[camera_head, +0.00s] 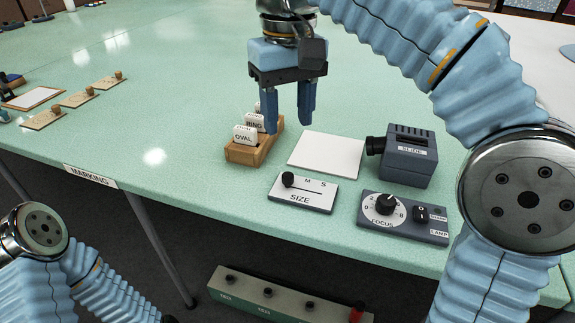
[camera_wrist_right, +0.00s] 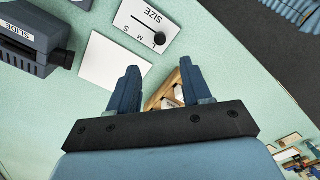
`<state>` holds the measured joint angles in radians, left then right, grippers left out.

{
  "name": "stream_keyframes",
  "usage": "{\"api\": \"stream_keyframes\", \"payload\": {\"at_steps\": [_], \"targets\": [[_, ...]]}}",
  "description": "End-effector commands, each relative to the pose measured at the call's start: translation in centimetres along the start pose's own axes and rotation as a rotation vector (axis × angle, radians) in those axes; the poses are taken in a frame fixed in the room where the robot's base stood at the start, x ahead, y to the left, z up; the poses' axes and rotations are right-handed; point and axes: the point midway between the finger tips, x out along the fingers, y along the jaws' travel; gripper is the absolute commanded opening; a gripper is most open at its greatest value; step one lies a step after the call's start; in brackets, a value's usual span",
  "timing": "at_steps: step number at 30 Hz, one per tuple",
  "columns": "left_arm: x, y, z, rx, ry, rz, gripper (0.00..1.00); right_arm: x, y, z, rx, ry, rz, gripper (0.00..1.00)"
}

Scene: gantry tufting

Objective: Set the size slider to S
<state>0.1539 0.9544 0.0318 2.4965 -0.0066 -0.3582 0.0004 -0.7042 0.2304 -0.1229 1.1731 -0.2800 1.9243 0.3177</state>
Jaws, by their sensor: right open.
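The size slider (camera_head: 303,193) is a white plate marked SIZE on the green table, with a black knob (camera_head: 288,179) at the left end of its slot. M and S are printed to the right of the knob, S farthest right. In the right wrist view the slider (camera_wrist_right: 146,24) is at the top, its knob (camera_wrist_right: 159,38) at the L end. My right gripper (camera_head: 288,130) is open and empty, pointing down above the table behind the slider; its fingers (camera_wrist_right: 160,72) are apart. My left arm shows at the lower left, but its gripper is out of view.
A wooden rack (camera_head: 246,152) with OVAL and RING blocks stands left of a white sheet (camera_head: 327,152). A slide projector (camera_head: 407,157) and a FOCUS and LAMP panel (camera_head: 402,217) are right. A switch box (camera_head: 285,297) is below the table's front edge.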

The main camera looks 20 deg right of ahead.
Motion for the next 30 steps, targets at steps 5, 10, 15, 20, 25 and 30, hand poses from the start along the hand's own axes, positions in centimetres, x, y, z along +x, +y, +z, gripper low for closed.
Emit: {"api": "stream_keyframes", "payload": {"at_steps": [5,10,15,20,25,30], "targets": [[1.4,-0.6,0.0,-0.001,0.001,-0.001,0.43,4.9,0.0,0.1,-0.001,-0.002,0.002,0.49],[2.1,-0.9,0.0,-0.003,0.002,-0.002,0.43,8.4,0.0,0.0,-0.001,-0.001,0.001,0.49],[2.4,-1.1,0.0,-0.004,0.003,-0.003,0.43,10.4,0.0,0.0,-0.001,0.001,0.000,0.49],[2.5,-1.1,0.0,-0.004,0.003,-0.003,0.43,11.1,0.0,0.0,-0.001,0.001,0.000,0.49],[2.4,-1.1,0.0,-0.004,0.003,-0.003,0.43,11.1,0.0,0.0,-0.001,0.002,0.000,0.49],[2.4,-1.1,0.0,-0.004,0.003,-0.003,0.43,11.1,0.0,0.0,-0.001,0.001,0.000,0.32]]}}
